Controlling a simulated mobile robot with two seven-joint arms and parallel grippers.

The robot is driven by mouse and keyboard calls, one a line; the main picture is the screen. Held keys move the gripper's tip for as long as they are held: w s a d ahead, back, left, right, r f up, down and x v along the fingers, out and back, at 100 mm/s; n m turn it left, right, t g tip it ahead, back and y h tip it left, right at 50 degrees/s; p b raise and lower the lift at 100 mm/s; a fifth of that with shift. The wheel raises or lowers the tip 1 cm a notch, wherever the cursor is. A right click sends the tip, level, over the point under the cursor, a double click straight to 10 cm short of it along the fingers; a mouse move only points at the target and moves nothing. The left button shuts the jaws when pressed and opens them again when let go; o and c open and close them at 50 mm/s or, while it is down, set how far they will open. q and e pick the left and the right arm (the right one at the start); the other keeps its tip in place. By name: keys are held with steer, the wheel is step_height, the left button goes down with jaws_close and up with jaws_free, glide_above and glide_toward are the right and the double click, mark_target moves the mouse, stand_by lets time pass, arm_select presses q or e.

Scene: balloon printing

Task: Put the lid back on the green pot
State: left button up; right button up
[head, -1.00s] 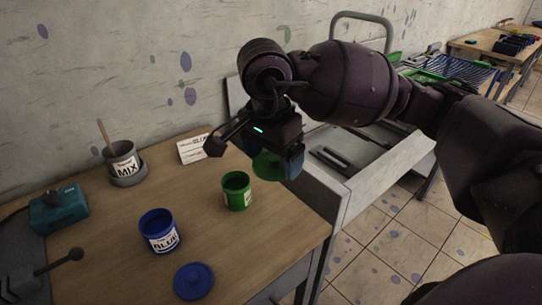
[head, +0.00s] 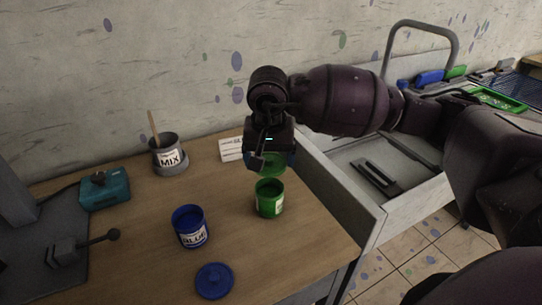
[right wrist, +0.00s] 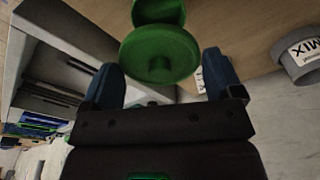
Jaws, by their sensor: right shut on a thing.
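The open green pot (head: 269,203) stands upright on the wooden table, right of the blue pot. My right gripper (head: 271,160) is just above and behind it. The green lid (head: 272,170) is held in this gripper, over the pot's back rim; I cannot tell in the head view whether they touch. In the right wrist view the lid (right wrist: 160,50) lies between the two blue fingers (right wrist: 162,80), its knob toward the gripper. The green pot (right wrist: 158,11) shows just past the lid's edge. My left gripper is not in view.
An open blue pot (head: 190,231) and its blue lid (head: 214,281) are at the front. A grey MIX pot (head: 167,155) with a stick, a teal box (head: 105,189) and a white card (head: 231,149) are farther back. A grey cart (head: 350,200) adjoins the table on the right.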

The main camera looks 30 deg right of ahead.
steer(key=shift+f, duration=0.15)
steer(key=shift+f+b, duration=0.35)
steer(key=shift+f, duration=0.6)
steer(key=shift+f+b, duration=0.85)
steer(key=shift+f, duration=1.25)
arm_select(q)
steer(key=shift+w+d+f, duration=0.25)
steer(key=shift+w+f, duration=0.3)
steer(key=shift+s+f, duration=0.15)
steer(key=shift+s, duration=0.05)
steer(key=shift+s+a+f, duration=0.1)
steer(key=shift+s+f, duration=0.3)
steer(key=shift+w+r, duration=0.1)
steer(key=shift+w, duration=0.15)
